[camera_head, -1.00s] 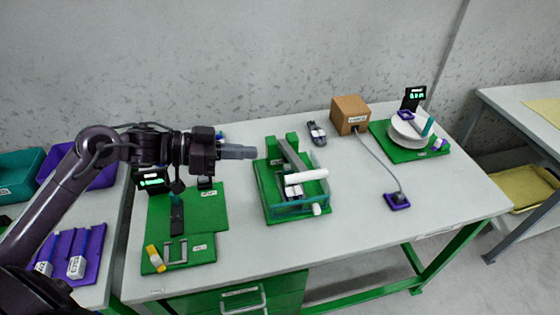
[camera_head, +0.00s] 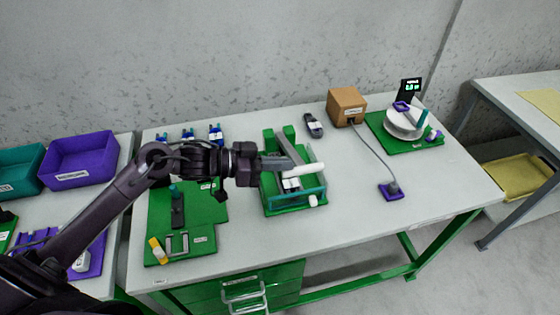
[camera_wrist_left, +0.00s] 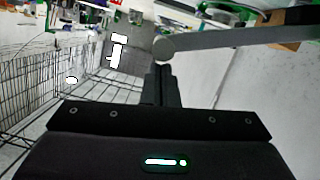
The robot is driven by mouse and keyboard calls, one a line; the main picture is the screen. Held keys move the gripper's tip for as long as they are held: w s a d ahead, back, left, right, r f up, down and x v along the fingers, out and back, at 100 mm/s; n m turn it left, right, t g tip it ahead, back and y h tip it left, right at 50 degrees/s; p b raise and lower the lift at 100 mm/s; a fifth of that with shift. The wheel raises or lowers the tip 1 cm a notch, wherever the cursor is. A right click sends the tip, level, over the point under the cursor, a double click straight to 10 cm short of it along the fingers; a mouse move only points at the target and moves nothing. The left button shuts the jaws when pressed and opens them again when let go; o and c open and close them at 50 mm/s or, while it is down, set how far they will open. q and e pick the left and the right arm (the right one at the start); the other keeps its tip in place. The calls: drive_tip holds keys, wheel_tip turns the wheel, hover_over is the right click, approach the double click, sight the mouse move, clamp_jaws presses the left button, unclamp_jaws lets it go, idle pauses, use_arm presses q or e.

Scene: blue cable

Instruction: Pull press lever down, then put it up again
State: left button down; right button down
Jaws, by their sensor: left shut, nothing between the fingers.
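The press (camera_head: 297,207) stands on a green base near the middle of the table. Its grey lever arm (camera_head: 289,146) slopes from the back toward a white cylindrical handle (camera_head: 309,169) at the front. My left gripper (camera_head: 289,163) is shut and empty, at the left end of the handle and partly covering it. In the left wrist view the shut fingers (camera_wrist_left: 160,72) point toward the rounded end of a grey bar (camera_wrist_left: 235,40), which looks like the lever arm. I cannot tell whether they touch it. My right gripper is in neither current view.
A green fixture board (camera_head: 203,245) lies left of the press. A dark handheld device (camera_head: 313,125) and a cardboard-coloured box (camera_head: 346,104) with a cable to a purple block (camera_head: 391,191) are to the right. Beyond is a white round plate (camera_head: 401,124). The front right tabletop is clear.

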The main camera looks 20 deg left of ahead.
use_arm(q)
wheel_tip(320, 180, down, 9)
drive_tip(key=s+d+m+t+b, duration=0.1)
drive_tip(key=s+m+b, duration=0.1)
drive_tip(key=b, duration=0.2)
drive_tip(key=shift+s+d+y, duration=0.3)
drive_tip(key=shift+d, duration=0.05)
drive_tip(key=shift+r, duration=0.1)
